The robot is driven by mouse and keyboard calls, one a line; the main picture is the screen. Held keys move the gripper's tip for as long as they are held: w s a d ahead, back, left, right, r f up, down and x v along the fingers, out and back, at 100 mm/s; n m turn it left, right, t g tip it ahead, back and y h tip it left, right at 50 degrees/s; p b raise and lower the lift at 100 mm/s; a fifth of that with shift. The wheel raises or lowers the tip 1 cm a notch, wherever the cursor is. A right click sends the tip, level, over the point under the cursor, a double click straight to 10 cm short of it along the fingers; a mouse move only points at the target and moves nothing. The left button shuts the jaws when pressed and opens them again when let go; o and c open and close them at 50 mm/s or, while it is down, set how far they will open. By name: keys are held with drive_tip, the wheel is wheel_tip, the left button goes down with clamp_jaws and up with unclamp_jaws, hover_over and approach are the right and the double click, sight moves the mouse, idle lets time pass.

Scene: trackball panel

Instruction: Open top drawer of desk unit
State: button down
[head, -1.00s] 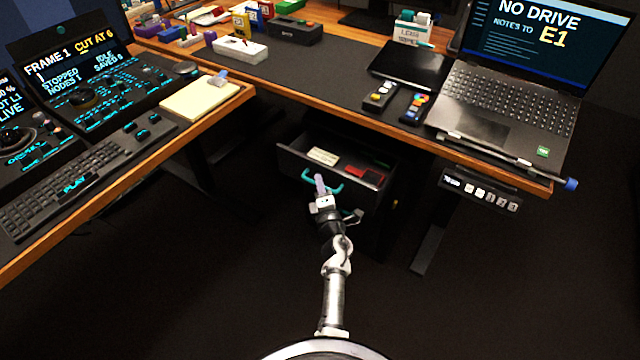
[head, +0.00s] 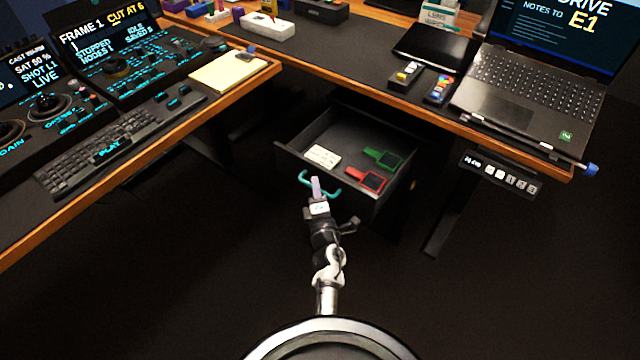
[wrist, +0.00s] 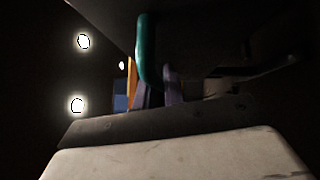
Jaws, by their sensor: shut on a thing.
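The top drawer (head: 310,172) of the desk unit stands pulled well out below the desktop in the head view. A white labelled item (head: 323,156), a green item (head: 384,158) and a red item (head: 366,179) lie inside it. A teal bar handle (head: 336,190) is on its front, and the handle also shows in the wrist view (wrist: 146,50). My gripper (head: 317,187) is shut on the handle at its middle. In the wrist view the purple fingers (wrist: 160,92) meet the handle, and the exact contact is partly hidden.
The wooden desk edge (head: 440,122) runs above the drawer, with a laptop (head: 530,95) at right. A button panel (head: 500,174) hangs under the edge. A desk leg (head: 450,215) stands right of the drawer. A console desk (head: 130,175) is at left. The floor ahead is clear.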

drive_tip(key=c, duration=1.8)
unclamp_jaws()
drive_tip(key=shift+o, duration=0.2)
drive_tip(key=v, duration=0.7)
drive_tip(key=shift+s, duration=0.3)
